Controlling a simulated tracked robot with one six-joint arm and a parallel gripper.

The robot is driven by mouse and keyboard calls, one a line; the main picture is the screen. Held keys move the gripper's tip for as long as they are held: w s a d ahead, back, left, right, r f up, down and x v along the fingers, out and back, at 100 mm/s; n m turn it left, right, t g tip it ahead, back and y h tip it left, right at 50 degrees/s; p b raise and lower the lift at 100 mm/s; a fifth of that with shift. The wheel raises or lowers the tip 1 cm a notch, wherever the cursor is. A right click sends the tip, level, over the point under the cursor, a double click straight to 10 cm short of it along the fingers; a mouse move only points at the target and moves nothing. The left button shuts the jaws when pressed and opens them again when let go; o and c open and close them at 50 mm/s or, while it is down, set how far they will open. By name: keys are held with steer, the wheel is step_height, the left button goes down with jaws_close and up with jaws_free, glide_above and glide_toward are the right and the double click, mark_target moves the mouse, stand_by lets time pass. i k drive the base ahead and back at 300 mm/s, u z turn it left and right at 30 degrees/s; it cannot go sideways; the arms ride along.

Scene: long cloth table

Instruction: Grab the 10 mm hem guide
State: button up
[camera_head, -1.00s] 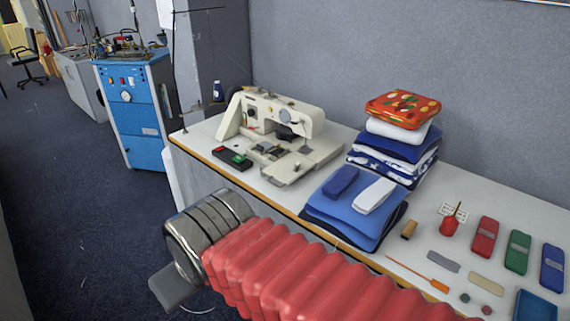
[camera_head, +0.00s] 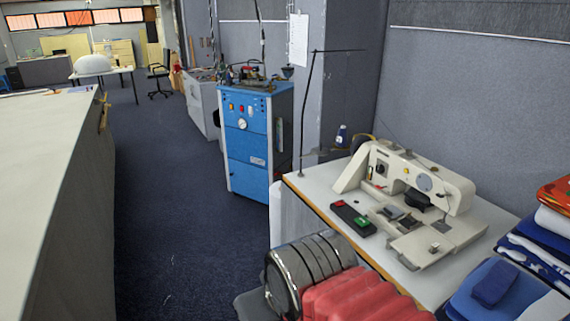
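I cannot make out a 10 mm hem guide in this view. The part of the cloth table (camera_head: 318,183) that shows holds a cream sewing machine (camera_head: 440,185) and, at the right edge, folded cloth. My arm, with its red ribbed sleeve and metal collar, shows at the bottom centre, in front of the table's near edge. No gripper fingers can be seen, so my gripper is not in view.
A black control box with red and green buttons (camera_head: 352,217) lies left of the machine. A blue pad (camera_head: 493,283) lies on the blue cloth at right. A blue cabinet (camera_head: 248,140) stands beyond the table. A long pale counter (camera_head: 45,140) runs along the left. Dark carpet between is clear.

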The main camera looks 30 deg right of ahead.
mark_target(433, 249)
steer(key=i, duration=1.9)
steer(key=z, duration=1.95)
